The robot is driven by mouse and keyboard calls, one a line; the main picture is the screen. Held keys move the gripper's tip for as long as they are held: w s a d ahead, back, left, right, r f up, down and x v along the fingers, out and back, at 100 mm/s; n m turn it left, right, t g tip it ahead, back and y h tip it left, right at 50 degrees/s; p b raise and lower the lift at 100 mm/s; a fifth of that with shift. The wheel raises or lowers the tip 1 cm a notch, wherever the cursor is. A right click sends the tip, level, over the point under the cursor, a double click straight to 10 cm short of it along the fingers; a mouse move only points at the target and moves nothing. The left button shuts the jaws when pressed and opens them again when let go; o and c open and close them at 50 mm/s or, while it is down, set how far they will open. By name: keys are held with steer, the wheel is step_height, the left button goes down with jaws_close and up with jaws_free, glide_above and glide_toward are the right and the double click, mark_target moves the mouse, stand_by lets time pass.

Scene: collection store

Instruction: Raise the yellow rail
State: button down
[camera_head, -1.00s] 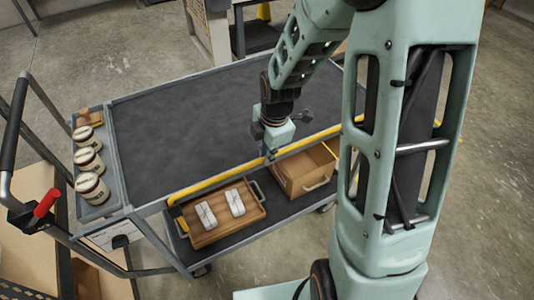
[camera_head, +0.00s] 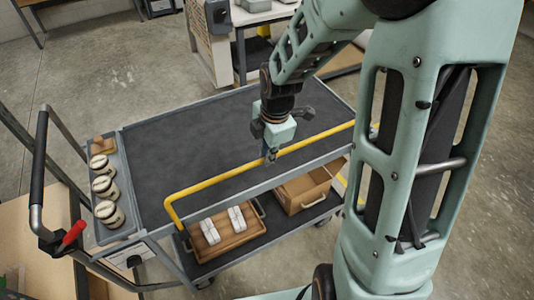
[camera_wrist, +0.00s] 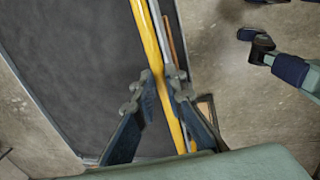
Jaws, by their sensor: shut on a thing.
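The yellow rail (camera_head: 221,177) runs along the near long edge of the grey cart (camera_head: 152,232). It stands above the dark top, with a bent leg at its left end. My gripper (camera_head: 270,155) is shut on the rail near its middle, pointing down from above. In the wrist view the rail (camera_wrist: 153,54) passes between the two fingers of my gripper (camera_wrist: 165,95). The rail's right end is partly hidden behind my arm.
The cart top (camera_head: 206,137) is bare. Several labelled jars (camera_head: 103,187) stand in the left end tray. On the lower shelf are a wooden tray (camera_head: 237,240) with two white packages and a cardboard box (camera_head: 300,203). A push handle with a red lever (camera_head: 73,232) is at left.

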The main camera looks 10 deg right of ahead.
steer(key=shift+w+r, duration=0.2)
steer(key=shift+r, duration=0.1)
steer(key=c, duration=2.3)
jaws_free()
steer(key=shift+o, duration=1.1)
steer(key=shift+s, duration=0.15)
steer(key=shift+o, duration=0.6)
steer(key=shift+f, duration=0.1)
step_height(320, 180, up, 12)
steer(key=s, duration=0.2)
steer(key=shift+s+d, duration=0.15)
steer(key=shift+d, duration=0.2)
steer(key=shift+f, duration=0.1)
